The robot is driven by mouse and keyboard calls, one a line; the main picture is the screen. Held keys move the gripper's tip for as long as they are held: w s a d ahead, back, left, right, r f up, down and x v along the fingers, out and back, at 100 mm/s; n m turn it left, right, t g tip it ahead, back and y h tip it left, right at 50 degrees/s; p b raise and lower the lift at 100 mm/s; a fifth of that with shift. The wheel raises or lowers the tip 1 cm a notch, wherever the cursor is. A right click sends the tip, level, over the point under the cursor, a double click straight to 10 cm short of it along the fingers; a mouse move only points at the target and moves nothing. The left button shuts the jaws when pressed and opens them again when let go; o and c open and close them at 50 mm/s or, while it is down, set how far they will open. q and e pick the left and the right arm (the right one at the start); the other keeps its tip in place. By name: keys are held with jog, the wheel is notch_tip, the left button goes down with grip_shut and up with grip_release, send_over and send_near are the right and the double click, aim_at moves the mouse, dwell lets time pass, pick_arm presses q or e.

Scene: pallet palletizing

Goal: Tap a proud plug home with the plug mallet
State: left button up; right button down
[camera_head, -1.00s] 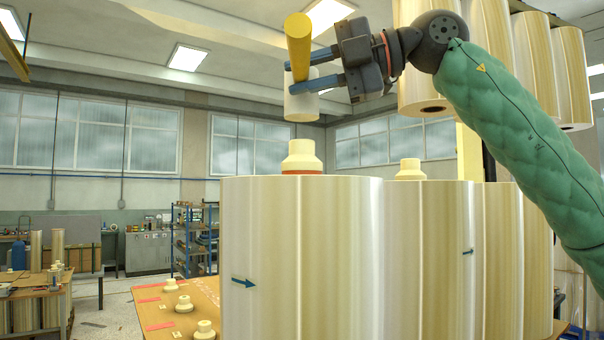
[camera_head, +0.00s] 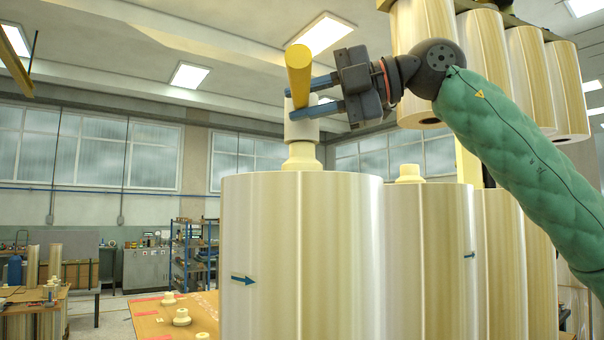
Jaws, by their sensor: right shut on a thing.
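My right gripper (camera_head: 312,98) is shut on the plug mallet, which has a yellow handle (camera_head: 299,68) and a white cylindrical head (camera_head: 300,128). The mallet head is directly above a cream plug (camera_head: 301,156) and looks to be touching its top. The plug sits upright in the top of the front roll (camera_head: 300,260), which has a blue arrow on its side. No red band shows under the plug now. A second plug (camera_head: 410,173) sits on the roll behind to the right (camera_head: 430,260). My left gripper is not in view.
A brown board (camera_head: 150,312) at the lower left carries loose plugs (camera_head: 181,317) and red marks. Open air lies left of the mallet.

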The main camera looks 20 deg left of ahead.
jog(key=shift+r, duration=0.2)
